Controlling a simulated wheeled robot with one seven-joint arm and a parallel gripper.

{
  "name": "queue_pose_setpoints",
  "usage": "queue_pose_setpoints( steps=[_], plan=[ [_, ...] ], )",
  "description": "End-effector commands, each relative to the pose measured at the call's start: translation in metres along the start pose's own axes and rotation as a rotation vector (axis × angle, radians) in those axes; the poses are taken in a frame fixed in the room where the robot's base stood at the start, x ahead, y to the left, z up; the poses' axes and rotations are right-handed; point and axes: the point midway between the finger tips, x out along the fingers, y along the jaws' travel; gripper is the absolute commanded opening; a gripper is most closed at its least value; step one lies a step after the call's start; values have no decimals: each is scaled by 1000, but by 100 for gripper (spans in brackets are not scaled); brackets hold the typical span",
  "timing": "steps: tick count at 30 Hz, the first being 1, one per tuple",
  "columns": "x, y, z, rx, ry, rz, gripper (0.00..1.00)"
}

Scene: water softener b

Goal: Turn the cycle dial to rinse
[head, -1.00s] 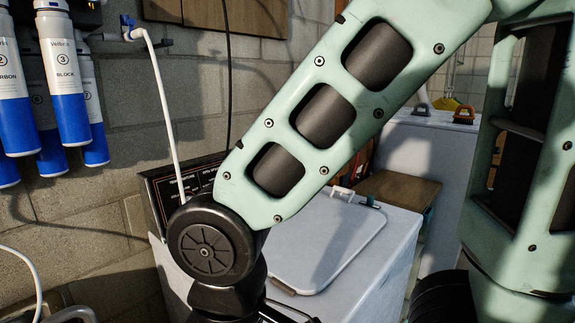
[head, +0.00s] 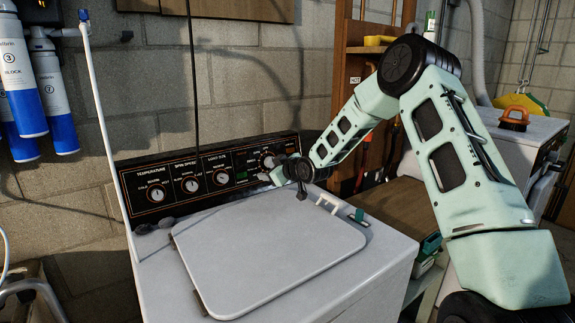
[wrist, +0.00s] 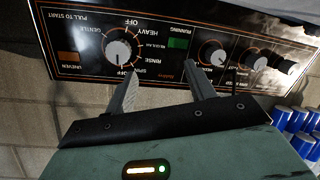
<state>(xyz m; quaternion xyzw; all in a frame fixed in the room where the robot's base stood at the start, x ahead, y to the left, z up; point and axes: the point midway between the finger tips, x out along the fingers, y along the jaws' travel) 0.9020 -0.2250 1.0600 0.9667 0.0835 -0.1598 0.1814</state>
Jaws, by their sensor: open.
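The cycle dial (wrist: 118,52) is a round white knob on the black panel, upside down in the wrist view. Labels around it include OFF, HEAVY, RINSE, SPIN and GENTLE; I cannot tell for certain where its pointer stands. It also shows in the head view (head: 268,160), at the right end of the panel. My gripper (wrist: 163,80) is open and empty, its fingers toward the panel. In the wrist view the dial lies left of the gap, with the left fingertip just below and right of it. I cannot tell whether they touch.
The washer's control panel (head: 205,178) carries other dials, such as the temperature dial (head: 157,193). A green light (wrist: 178,43) labelled RUNNING sits right of the cycle dial in the wrist view. The closed washer lid (head: 265,245) lies below the panel. White-and-blue filters (head: 50,95) hang at left.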

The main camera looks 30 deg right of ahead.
Motion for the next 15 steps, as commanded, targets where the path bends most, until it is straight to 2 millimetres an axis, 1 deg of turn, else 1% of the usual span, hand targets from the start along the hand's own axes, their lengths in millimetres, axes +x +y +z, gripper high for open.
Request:
queue_pose_setpoints(
  steps=[1,3,6,8,11,15],
  plan=[
    [2,22,8,0,24,36,55],
    [3,42,15,-8,54,72,55],
    [3,59,21,-16,78,103,55],
    [5,64,22,-19,85,111,55],
    [11,65,23,-20,87,113,55],
    [26,66,21,-18,87,112,55]
  ],
)
